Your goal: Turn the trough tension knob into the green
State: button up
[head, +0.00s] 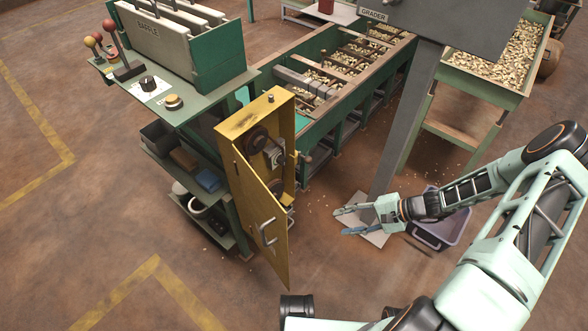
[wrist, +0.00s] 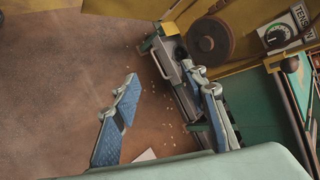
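The trough tension knob (wrist: 276,38) is dark and sits on a white dial plate marked TENSION, at the upper right of the wrist view. A green patch shows on the dial's edge; where the pointer stands is too small to tell. In the head view the knob (head: 275,154) is inside the yellow cabinet (head: 282,118), whose door (head: 260,215) stands open. My gripper (head: 341,222) is open and empty, to the right of the cabinet and apart from it. In the wrist view my gripper (wrist: 163,78) shows two separated blue-padded fingers, with the knob beyond and to their right.
A dark pulley wheel (wrist: 208,38) sits beside the knob. The open door projects toward the front. The green trough (head: 325,130) lies behind the cabinet, and a grey post (head: 405,120) stands behind my gripper. A purple bin (head: 450,228) is on the floor near my arm.

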jog(key=w+a+r+m+t+y+b, duration=0.2)
jog(key=w+a+r+m+t+y, duration=0.15)
jog(key=a+m, duration=0.85)
jog(key=m+t+b, duration=0.3)
jog(key=m+t, duration=0.3)
jog(key=m, duration=1.5)
send_near(284, 162)
jog(key=shift+y, duration=0.35)
jog(key=x, duration=0.2)
jog(key=b+x, duration=0.1)
jog(key=x, duration=0.2)
jog(key=b+x, duration=0.1)
jog(key=x, duration=0.1)
jog(key=shift+w+a+f, duration=0.15)
jog(key=shift+w+f, duration=0.1)
jog(key=shift+f, duration=0.05)
jog(key=shift+w+a+r, duration=0.1)
jog(key=shift+w+a, duration=0.3)
jog(key=shift+a, duration=0.15)
jog(key=shift+c, duration=0.7)
grip_shut()
